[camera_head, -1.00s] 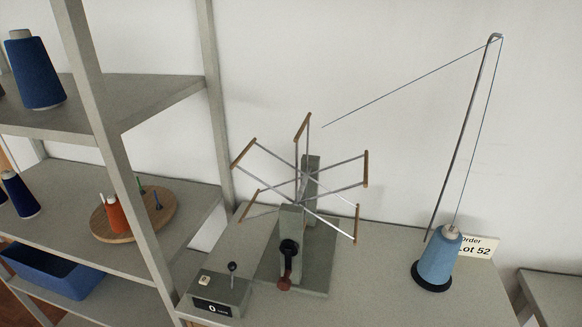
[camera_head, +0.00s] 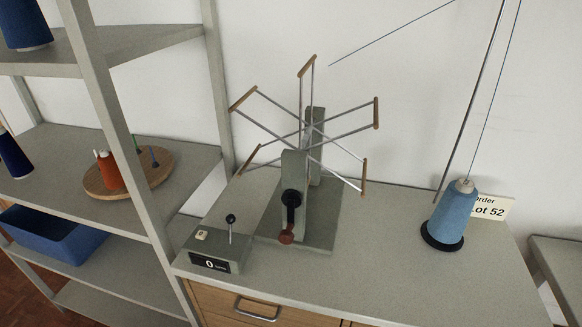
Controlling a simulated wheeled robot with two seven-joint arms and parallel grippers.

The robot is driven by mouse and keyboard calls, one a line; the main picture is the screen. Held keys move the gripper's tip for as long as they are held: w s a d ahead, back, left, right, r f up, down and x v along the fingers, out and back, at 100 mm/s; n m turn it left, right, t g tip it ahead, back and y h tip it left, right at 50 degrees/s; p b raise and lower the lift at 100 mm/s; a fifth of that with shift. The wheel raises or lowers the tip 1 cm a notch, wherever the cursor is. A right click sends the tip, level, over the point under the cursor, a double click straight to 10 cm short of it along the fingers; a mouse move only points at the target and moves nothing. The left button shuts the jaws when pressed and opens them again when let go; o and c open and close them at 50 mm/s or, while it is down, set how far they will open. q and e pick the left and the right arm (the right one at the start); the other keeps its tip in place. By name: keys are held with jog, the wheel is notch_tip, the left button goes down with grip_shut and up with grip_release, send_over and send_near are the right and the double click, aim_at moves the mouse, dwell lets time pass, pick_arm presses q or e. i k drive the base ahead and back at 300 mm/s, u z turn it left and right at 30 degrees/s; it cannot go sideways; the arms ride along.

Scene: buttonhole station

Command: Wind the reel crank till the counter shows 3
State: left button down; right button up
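The reel (camera_head: 308,142) stands on the bench, with grey spokes tipped by wooden bars, on a grey post and base plate. Its crank (camera_head: 291,200) is a black arm on the front of the post, hanging down to a dark red knob (camera_head: 286,237). The counter (camera_head: 210,262) is a black display on a grey box to the left of the crank and reads 0. A short lever with a black ball (camera_head: 230,219) stands on that box. The light blue thread cone (camera_head: 453,213) stands upright at the right. Neither gripper is in view.
The bench top (camera_head: 390,270) is clear in front and right of the reel. A grey shelf rack (camera_head: 130,120) with cones, a round wooden board (camera_head: 150,178) and a blue bin (camera_head: 52,238) is at left. A thread runs above the reel. A lot card (camera_head: 492,207) leans by the cone.

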aim_at(292, 199)
jog(key=k, duration=1.2)
jog(key=z, duration=0.7)
jog(key=i, duration=1.5)
jog(key=u, duration=0.95)
